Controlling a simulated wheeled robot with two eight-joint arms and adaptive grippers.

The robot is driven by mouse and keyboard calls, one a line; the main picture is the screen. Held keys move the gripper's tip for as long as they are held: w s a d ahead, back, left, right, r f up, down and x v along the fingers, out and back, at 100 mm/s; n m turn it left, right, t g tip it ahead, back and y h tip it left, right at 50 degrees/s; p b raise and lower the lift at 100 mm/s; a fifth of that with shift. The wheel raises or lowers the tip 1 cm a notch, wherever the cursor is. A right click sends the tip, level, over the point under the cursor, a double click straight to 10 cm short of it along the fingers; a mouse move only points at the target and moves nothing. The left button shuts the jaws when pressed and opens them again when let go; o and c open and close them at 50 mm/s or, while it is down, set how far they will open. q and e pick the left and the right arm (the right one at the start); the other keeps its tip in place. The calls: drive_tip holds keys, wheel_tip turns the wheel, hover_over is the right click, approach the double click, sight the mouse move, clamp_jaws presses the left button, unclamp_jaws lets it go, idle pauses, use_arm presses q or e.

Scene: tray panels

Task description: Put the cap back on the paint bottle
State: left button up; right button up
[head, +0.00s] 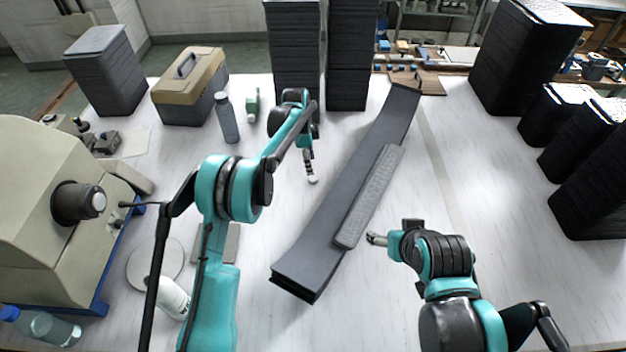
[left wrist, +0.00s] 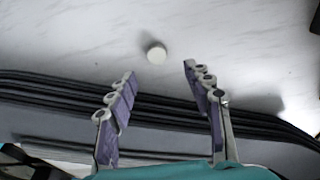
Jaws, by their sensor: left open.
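A small round white cap (left wrist: 157,52) lies on the pale table in the left wrist view, ahead of and between my left gripper's fingertips and apart from them. My left gripper (left wrist: 158,72) is open and empty, with purple-sided fingers. In the head view my left gripper (head: 310,166) points down to the left of the long dark panels; a small pale spot at its tip may be the cap or a fingertip. A white bottle with green marking (head: 174,298), possibly the paint bottle, is partly hidden by my left arm. My right gripper (head: 376,239) is right of the panels; its finger opening is unclear.
Long dark panels (head: 350,165) cross the table's middle, with a grey textured strip (head: 370,195) on them. A toolbox (head: 188,90), a grey bottle (head: 228,118) and a small green-and-white item (head: 253,104) stand back left. A beige machine (head: 60,220) fills the left.

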sight(313, 178)
use_arm(q)
drive_tip(key=shift+d+f, duration=0.15)
drive_tip(key=shift+f, duration=0.8)
drive_tip(key=f+b, duration=0.1)
drive_tip(key=f, duration=0.1)
drive_tip(key=f+b, duration=0.1)
drive_tip(key=f, duration=0.2)
drive_tip(key=shift+s+d+f+b, duration=0.15)
drive_tip(key=shift+s+b, duration=0.05)
drive_tip(key=shift+b, duration=0.15)
drive_tip(key=c, duration=0.8)
drive_tip(key=shift+c, duration=0.2)
drive_tip(key=shift+r, duration=0.2)
